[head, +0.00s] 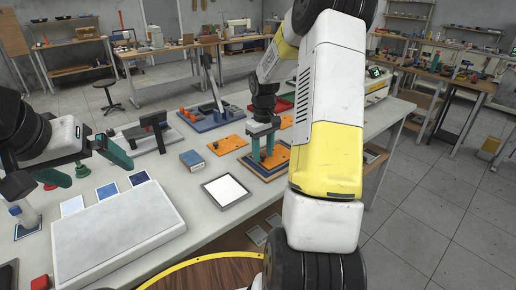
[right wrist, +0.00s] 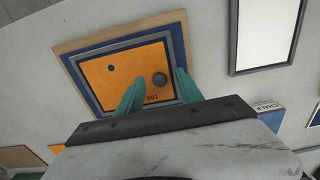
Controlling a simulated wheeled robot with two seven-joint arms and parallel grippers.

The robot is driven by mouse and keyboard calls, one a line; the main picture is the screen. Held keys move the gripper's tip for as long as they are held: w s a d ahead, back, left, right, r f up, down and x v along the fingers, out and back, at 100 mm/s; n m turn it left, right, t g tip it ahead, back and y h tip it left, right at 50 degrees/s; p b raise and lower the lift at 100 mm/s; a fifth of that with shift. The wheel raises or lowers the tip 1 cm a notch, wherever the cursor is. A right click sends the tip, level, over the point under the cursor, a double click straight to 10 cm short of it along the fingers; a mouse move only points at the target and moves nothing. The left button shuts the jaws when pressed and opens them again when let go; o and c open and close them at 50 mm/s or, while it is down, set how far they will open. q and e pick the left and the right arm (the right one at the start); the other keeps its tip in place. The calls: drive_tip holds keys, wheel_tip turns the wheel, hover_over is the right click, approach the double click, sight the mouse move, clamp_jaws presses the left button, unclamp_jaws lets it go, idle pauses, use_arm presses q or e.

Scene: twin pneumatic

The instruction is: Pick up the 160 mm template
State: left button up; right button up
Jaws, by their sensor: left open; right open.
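The orange template (right wrist: 128,72) lies in a dark-rimmed blue holder (right wrist: 84,85) on a wooden base in the right wrist view. It has a round dark knob, a small dark hole and an upside-down number that seems to read 160. In the head view the template (head: 279,157) lies under my right gripper (head: 262,152). My right gripper (right wrist: 160,90) is open, its teal fingers pointing down over the template's near edge, the knob just ahead between their tips. I cannot tell whether they touch it. My left gripper (head: 84,167) is open and empty at the left.
Other orange plates (head: 227,145) lie nearby. A white panel with a dark frame (head: 227,190) and a chalk box (head: 192,160) are close by. A large grey slab (head: 115,230) fills the near left of the table. My right arm hides part of the table's right side.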

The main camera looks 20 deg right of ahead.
clamp_jaws()
idle(0.3)
